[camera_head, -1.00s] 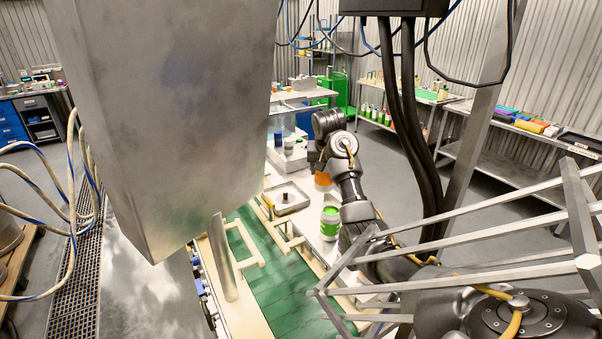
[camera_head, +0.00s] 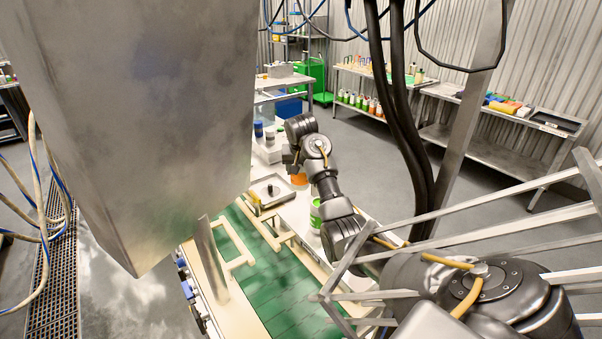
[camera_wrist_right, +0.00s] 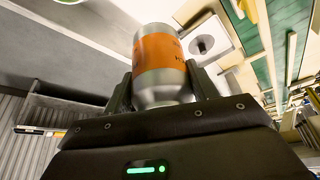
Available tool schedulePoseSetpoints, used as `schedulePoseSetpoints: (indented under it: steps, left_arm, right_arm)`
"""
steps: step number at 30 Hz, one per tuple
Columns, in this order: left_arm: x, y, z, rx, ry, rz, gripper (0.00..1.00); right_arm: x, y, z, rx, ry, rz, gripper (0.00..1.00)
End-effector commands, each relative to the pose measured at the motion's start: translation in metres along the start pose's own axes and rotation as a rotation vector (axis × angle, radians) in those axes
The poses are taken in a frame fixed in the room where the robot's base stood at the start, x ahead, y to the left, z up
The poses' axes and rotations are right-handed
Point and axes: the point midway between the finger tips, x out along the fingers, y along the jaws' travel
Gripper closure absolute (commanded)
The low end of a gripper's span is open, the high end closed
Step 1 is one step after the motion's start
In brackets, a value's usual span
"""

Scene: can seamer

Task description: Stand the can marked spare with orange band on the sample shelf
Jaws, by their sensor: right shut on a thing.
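A can with an orange band (camera_wrist_right: 158,55) and silver ends is between the fingers of my right gripper (camera_wrist_right: 163,92) in the right wrist view. The gripper is shut on it. Part of dark lettering shows on the band. In the head view the orange band (camera_head: 299,179) shows below my right gripper (camera_head: 291,160), partly hidden by the arm. Which surface is the sample shelf is not marked clearly; a long shelf unit (camera_head: 350,72) with several cans stands along the back right wall. My left gripper is out of view.
A green-banded can (camera_head: 315,211) stands on the white table beside my right arm. A square tray with a dark knob (camera_head: 270,189) lies near the green conveyor (camera_head: 262,262). Blue-banded cans (camera_head: 258,129) stand farther back. Grey rails and hanging black cables crowd the right side.

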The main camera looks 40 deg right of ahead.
Motion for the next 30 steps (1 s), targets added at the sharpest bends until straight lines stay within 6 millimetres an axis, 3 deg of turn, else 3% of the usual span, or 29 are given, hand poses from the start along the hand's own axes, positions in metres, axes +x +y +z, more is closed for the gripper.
schedulePoseSetpoints:
  steps: [3, 14, 30]
  left_arm:
    - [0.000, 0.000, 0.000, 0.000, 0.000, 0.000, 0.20]
    - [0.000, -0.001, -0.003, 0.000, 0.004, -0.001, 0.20]
    - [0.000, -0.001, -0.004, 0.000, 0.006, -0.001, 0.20]
  right_arm:
    - [0.011, 0.001, 0.005, 0.001, -0.003, 0.002, 0.85]
    - [0.021, 0.003, 0.010, 0.003, -0.004, 0.002, 0.85]
    - [0.069, 0.002, 0.030, 0.002, -0.002, 0.002, 0.85]
